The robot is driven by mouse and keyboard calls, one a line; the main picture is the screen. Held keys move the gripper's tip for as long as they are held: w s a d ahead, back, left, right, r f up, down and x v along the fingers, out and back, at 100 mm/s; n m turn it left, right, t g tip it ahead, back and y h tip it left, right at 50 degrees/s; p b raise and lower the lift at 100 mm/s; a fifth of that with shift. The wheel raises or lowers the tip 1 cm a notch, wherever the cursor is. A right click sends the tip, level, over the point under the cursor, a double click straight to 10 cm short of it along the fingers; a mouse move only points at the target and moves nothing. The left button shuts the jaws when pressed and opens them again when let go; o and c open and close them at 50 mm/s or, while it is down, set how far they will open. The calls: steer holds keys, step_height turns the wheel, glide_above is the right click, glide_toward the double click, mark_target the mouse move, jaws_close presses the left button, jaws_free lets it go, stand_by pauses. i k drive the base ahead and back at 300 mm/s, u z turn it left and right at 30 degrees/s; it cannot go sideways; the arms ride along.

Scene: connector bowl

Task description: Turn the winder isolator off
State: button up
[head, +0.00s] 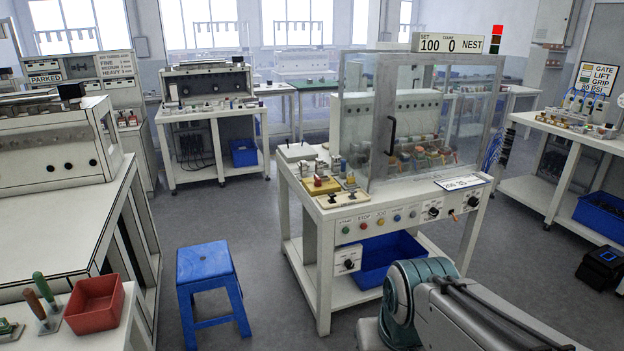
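The bench with the clear guarded enclosure (380,130) stands right of centre. Its front panel (385,226) carries several coloured buttons, a black rotary knob (433,211) and another black knob (472,202) near the right corner. A small white box with a black rotary knob (347,262) is fixed low at the front left leg. Which of these is the winder isolator I cannot tell; the labels and knob positions are too small to read. My arm shows at the bottom right, in front of the bench. My gripper is not in view.
A blue stool (206,283) stands on the floor left of the bench. A red bin (95,304) and hand tools sit on the near-left table. A blue bin (385,258) is on the bench's lower shelf. Grey floor is open between stool and bench.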

mark_target(318, 182)
steer(key=u, duration=0.15)
steer(key=i, duration=2.75)
steer(key=z, duration=0.4)
